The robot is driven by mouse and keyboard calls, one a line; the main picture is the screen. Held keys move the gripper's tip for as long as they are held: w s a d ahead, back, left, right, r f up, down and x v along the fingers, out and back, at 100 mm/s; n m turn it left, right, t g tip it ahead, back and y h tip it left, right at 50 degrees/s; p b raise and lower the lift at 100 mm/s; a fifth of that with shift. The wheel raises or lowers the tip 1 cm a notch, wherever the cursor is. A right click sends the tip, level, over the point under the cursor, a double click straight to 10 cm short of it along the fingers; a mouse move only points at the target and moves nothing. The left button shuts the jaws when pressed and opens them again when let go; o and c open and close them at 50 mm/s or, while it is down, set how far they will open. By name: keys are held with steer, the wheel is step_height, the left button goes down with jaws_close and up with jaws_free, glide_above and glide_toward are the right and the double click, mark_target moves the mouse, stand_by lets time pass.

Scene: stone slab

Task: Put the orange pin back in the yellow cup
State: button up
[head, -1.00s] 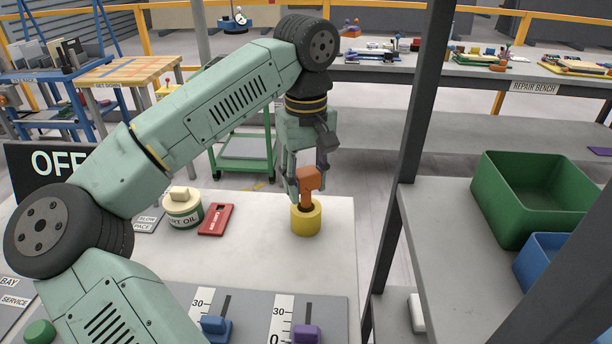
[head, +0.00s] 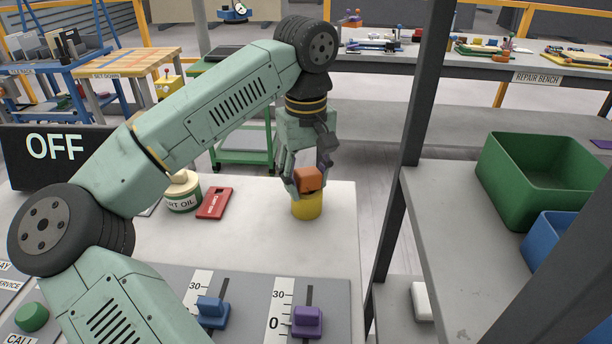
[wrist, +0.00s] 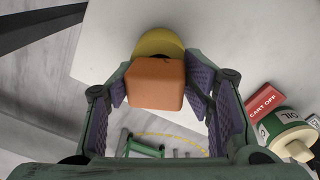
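The orange pin (head: 308,179) is upright, its block-shaped head just above the rim of the yellow cup (head: 307,207). Its shaft is hidden, apparently inside the cup. The cup stands on the pale slab near its far right corner. My gripper (head: 308,182) points down over the cup, with a finger on each side of the pin's head. In the wrist view the purple finger pads lie against both sides of the orange head (wrist: 156,84), and the cup (wrist: 158,43) shows behind it. Whether the head touches the rim is hard to tell.
A red card (head: 214,203) and an oil tin (head: 182,193) stand left of the cup. Blue (head: 212,312) and purple (head: 307,321) sliders are at the front. A dark post (head: 412,110) and a shelf with a green bin (head: 540,185) stand right. The slab around the cup is clear.

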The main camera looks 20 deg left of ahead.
steer(key=shift+o, duration=1.2)
steer(key=shift+d+f, duration=0.1)
steer(key=shift+f, duration=0.4)
steer(key=shift+o, duration=0.8)
steer(key=shift+r, duration=0.1)
step_height(320, 180, up, 12)
steer(key=shift+r, duration=0.1)
